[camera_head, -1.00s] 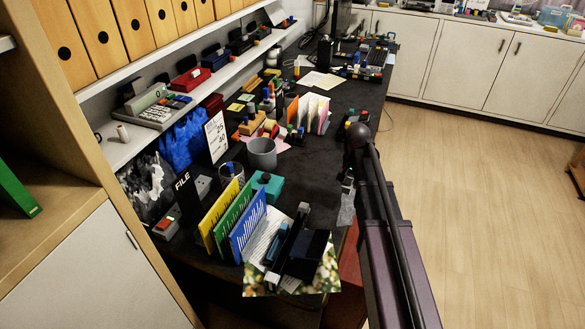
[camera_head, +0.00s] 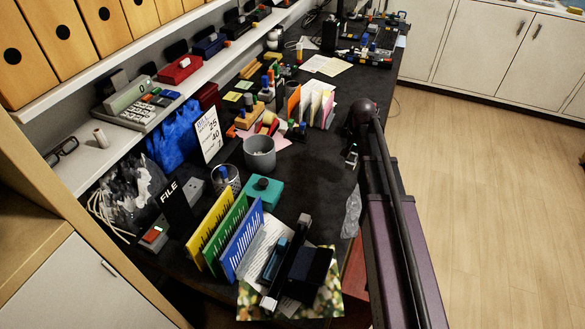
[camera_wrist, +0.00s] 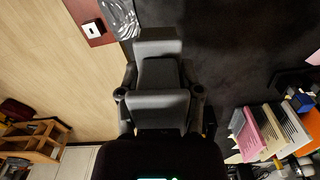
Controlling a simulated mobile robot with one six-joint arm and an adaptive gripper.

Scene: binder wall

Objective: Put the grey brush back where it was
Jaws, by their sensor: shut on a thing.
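My gripper (camera_wrist: 160,60) is shut on a blocky grey thing, which I take for the grey brush (camera_wrist: 158,74), in the wrist view. Its dark fingers lie along the left and right sides of it. The brush is over the dark desk top, near its long edge, with the pale floor on the left. In the head view my arm runs up along the right edge of the desk, and it mostly hides the gripper and the brush. The dark desk (camera_head: 312,190) has a bare strip between its right edge and the grey cup (camera_head: 259,155).
A clear plastic bag (camera_head: 351,212) hangs at the desk edge; it also shows in the wrist view (camera_wrist: 120,18). Paper folders (camera_head: 312,102), file dividers (camera_head: 232,232) and a teal box (camera_head: 263,192) stand on the desk. A shelf (camera_head: 160,132) with a calculator runs along the left.

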